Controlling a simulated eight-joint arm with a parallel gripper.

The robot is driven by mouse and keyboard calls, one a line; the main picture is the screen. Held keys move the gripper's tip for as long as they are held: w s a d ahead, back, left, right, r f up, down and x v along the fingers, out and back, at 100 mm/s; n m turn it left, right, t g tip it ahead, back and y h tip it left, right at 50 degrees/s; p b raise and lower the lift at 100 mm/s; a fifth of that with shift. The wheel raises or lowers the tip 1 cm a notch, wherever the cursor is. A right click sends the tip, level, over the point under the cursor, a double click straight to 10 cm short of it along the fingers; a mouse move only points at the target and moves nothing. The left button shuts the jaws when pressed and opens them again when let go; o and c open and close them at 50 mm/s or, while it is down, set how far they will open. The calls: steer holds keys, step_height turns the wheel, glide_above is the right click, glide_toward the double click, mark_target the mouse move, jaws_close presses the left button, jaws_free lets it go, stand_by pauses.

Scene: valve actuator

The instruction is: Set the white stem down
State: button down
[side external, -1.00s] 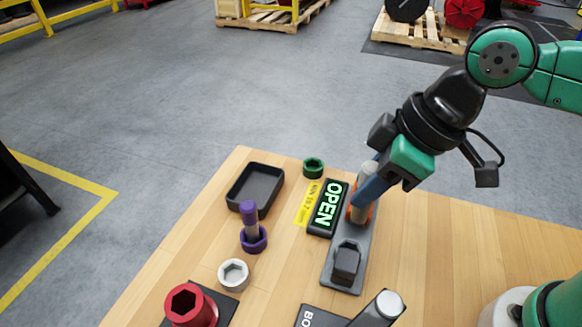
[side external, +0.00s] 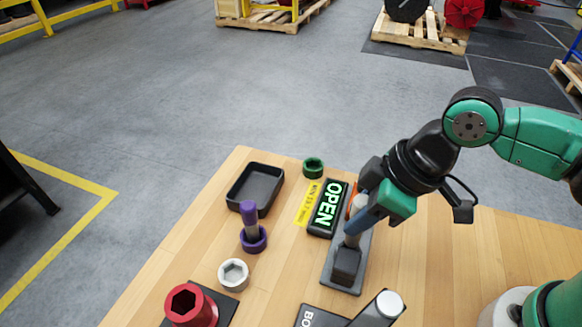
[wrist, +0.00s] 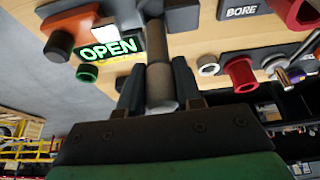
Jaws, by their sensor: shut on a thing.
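A lit OPEN sign (side external: 328,205) stands close left of the plate. The wood at right is clear.

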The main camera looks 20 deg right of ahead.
steer(key=shift+f, duration=0.45)
steer(key=shift+f, duration=1.35)
stand_by(0.9)
steer(key=c, duration=0.5)
jaws_free()
steer(key=shift+v, duration=2.8)
